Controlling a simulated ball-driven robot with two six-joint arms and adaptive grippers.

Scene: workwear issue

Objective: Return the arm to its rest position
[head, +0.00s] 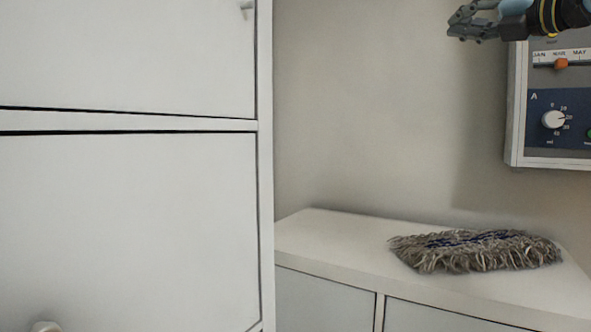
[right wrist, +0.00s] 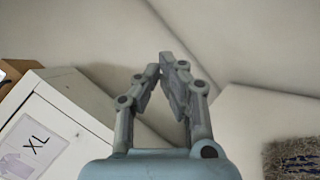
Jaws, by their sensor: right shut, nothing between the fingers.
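My right gripper (head: 472,22) is at the top right of the head view, in front of the wall and beside the upper left corner of a control panel. In the right wrist view its fingers (right wrist: 163,68) come together at the tips with nothing between them. It is shut and empty. My left gripper is in neither view.
The control panel (head: 517,125) hangs on the right wall with a slider and a dial. A grey mop head (head: 475,252) lies on a low white cabinet (head: 335,240). Tall white lockers (head: 130,220) fill the left.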

